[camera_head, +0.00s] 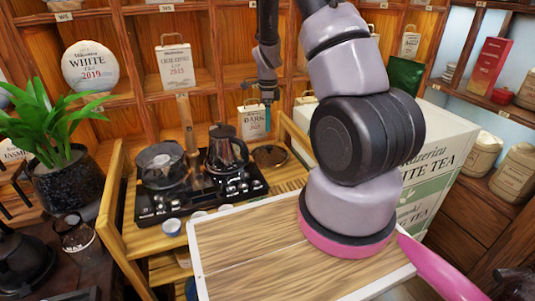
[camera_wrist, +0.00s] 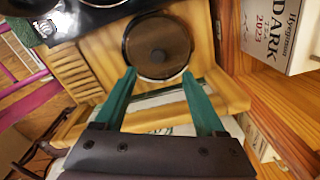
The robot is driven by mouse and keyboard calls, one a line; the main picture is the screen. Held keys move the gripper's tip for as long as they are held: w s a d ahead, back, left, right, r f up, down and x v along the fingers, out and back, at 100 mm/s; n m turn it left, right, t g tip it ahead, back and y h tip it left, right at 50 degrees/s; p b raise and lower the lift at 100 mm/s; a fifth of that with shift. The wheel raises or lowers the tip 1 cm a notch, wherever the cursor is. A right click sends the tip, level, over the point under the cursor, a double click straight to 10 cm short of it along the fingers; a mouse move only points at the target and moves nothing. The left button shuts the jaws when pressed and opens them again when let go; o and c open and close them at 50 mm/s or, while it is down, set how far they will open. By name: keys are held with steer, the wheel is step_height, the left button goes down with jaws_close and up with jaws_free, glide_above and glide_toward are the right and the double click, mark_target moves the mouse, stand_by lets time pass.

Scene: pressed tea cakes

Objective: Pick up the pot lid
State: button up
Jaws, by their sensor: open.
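The pot lid (camera_head: 270,155) is round and brownish, with a dark rim. It lies on the wooden stand to the right of the cooktop, and in the wrist view the lid (camera_wrist: 158,47) shows whole, just beyond my fingertips. My gripper (camera_head: 267,103) hangs above the lid in the head view, pointing down. In the wrist view my gripper (camera_wrist: 159,75) has its two green fingers wide apart, with nothing between them. The lid appears apart from the fingers.
A black cooktop (camera_head: 203,196) holds a glass pot (camera_head: 160,165) and a dark kettle (camera_head: 226,150) left of the lid. A "DARK" tea package (camera_head: 253,122) stands behind, near my gripper. A white-edged wooden board (camera_head: 245,250) is in front. A large white tea box (camera_head: 437,150) is at right.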

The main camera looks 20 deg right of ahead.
glide_above(269, 146)
steer(key=f, duration=0.4)
steer(key=shift+w+a+f, duration=0.1)
steer(key=shift+w+f, duration=0.15)
steer(key=f, duration=0.4)
steer(key=shift+s+f, duration=0.1)
steer(key=shift+s, duration=0.15)
steer(key=shift+f, duration=0.5)
jaws_close()
stand_by(0.4)
